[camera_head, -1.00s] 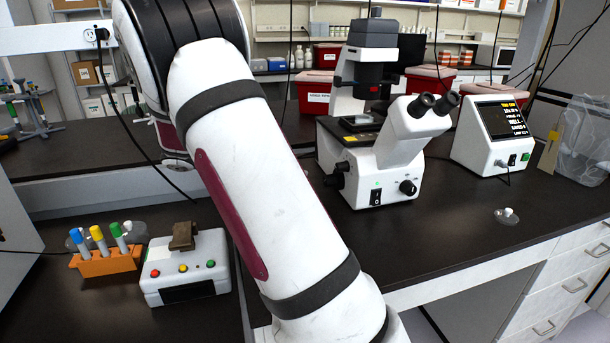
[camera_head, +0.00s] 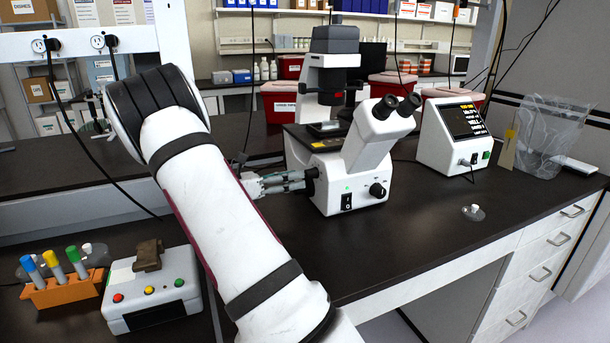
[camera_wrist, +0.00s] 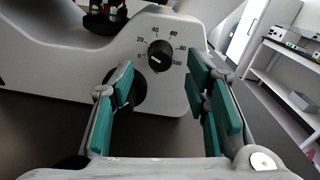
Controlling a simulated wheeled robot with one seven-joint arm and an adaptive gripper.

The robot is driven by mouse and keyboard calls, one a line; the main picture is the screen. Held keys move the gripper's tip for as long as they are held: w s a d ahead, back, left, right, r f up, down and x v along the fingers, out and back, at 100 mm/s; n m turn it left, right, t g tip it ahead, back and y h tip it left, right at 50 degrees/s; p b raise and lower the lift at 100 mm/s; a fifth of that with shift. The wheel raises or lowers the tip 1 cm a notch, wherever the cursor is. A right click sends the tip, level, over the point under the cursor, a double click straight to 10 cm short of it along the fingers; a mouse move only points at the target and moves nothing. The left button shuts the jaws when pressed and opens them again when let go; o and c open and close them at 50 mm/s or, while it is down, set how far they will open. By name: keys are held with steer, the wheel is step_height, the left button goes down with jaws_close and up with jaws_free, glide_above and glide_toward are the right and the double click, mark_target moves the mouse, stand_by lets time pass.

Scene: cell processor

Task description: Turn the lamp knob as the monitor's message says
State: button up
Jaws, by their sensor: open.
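The black lamp knob (camera_wrist: 160,55) sits on a white panel in the wrist view, ringed by a scale from 0 to 100. Its white mark points to the lower left, near the 0 end. My gripper (camera_wrist: 160,78) is open, its green-padded fingers either side of the knob in the picture, apparently short of it. A larger black knob (camera_wrist: 137,92) is partly behind the left finger. In the head view my gripper (camera_head: 303,181) is at the left side of the white microscope (camera_head: 335,190). The monitor (camera_head: 452,135) shows yellow and white lines, too small to read surely.
A button box (camera_head: 150,295) and an orange tube rack (camera_head: 65,290) stand at the lower left. A small clear dish-like thing (camera_head: 473,212) lies right of the microscope. A clear bag (camera_head: 545,140) stands at the far right. The front counter is mostly clear.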

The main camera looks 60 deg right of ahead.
mark_target(311, 174)
steer(key=shift+x, duration=2.1)
jaws_close()
